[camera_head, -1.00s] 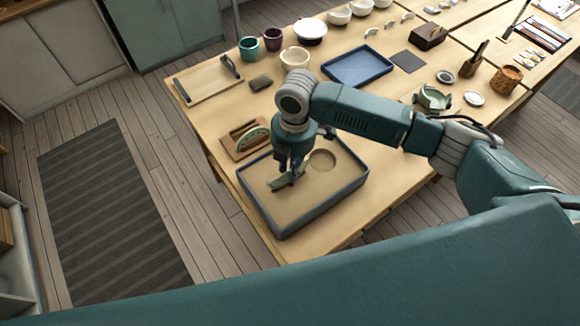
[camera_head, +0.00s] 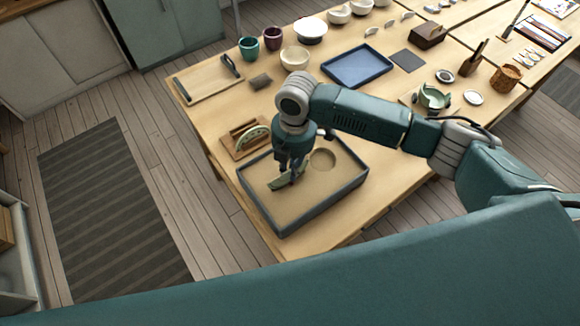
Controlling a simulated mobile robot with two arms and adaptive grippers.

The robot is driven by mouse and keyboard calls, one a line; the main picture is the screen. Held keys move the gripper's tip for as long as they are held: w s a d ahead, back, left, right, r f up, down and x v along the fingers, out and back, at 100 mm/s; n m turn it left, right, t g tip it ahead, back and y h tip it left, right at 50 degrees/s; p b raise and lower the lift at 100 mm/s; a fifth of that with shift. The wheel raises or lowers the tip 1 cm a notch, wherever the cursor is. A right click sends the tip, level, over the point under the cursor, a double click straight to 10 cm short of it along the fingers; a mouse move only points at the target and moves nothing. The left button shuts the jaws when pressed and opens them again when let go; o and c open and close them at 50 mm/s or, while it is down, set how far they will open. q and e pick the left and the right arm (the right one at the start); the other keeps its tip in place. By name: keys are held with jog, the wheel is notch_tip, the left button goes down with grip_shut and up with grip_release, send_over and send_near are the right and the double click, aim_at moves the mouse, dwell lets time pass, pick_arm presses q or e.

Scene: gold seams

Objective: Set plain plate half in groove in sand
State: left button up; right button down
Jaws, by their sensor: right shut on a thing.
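The sand tray (camera_head: 318,213) is a grey-rimmed box of tan sand at the near left corner of the table. A round hollow (camera_head: 322,159) shows in the sand at its right. My right gripper (camera_head: 292,178) points down over the tray's left part. It is shut on a green plate half (camera_head: 277,184), which is low at the sand, seen nearly edge-on. I cannot tell whether it touches the sand. The groove is not visible; the gripper and piece may cover it. My left gripper is not in view.
A wooden rack (camera_head: 241,139) holding a pale green-rimmed piece stands just behind the tray. A blue tray (camera_head: 357,66), cups, bowls and a wooden board (camera_head: 205,82) are farther back. A green pot (camera_head: 433,97) stands right, past my arm.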

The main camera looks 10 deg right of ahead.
jog(key=shift+f, duration=0.85)
dwell(1.1)
jog(key=c, duration=1.7)
grip_release()
jog(key=o, duration=0.5)
jog(key=shift+o, duration=0.2)
jog(key=shift+r+p, duration=3)
jog(key=shift+p, duration=0.2)
